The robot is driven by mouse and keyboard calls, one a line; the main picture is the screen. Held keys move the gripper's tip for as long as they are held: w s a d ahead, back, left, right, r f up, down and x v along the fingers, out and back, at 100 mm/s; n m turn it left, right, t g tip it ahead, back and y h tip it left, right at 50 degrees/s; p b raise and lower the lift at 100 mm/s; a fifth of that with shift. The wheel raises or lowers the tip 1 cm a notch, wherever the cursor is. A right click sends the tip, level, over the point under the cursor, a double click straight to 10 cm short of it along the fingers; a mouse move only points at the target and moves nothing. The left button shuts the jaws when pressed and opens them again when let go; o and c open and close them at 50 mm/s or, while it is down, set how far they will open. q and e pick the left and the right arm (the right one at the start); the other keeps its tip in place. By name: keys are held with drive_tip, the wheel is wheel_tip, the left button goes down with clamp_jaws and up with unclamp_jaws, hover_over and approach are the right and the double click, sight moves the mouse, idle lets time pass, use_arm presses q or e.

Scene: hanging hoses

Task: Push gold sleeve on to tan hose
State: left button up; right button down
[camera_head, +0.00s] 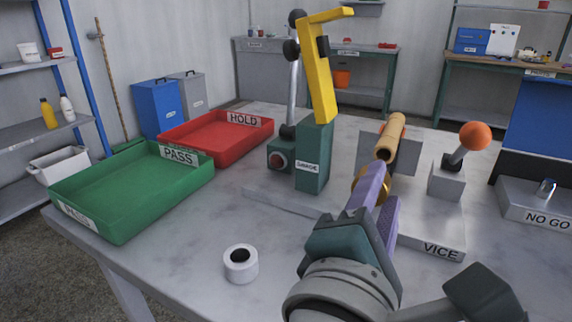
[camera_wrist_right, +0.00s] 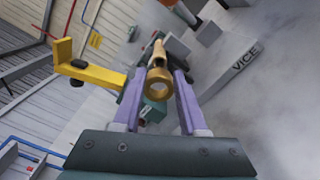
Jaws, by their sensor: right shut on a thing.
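The tan hose (camera_head: 391,136) is held in the grey vice (camera_head: 432,237), its open end towards me. The hose also shows in the right wrist view (camera_wrist_right: 159,50), behind the gold sleeve. My right gripper (camera_head: 377,184) has purple fingers and is shut on the gold sleeve (camera_wrist_right: 159,82), a short ring with its hole facing the wrist camera. In the head view the fingers partly hide the sleeve, which sits just in front of the hose's end. I cannot tell whether sleeve and hose touch. My left gripper is not in view.
A green fixture (camera_head: 313,160) with a yellow arm (camera_head: 319,75) stands left of the vice. An orange-knobbed lever (camera_head: 474,136) is on its right. The green PASS tray (camera_head: 128,222), red HOLD tray (camera_head: 262,138) and a white roll (camera_head: 241,264) are on the table.

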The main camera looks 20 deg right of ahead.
sight(388, 176)
drive_tip(key=shift+w+d, duration=0.15)
drive_tip(key=shift+d, duration=0.1)
drive_tip(key=shift+x, duration=2.6)
drive_tip(key=shift+w, duration=0.15)
drive_tip(key=shift+w+d, duration=0.25)
drive_tip(key=shift+d, duration=0.05)
drive_tip(key=shift+x, duration=1.3)
drive_tip(key=c, duration=0.5)
unclamp_jaws()
drive_tip(key=shift+d, duration=0.15)
drive_tip(key=shift+o, duration=0.7)
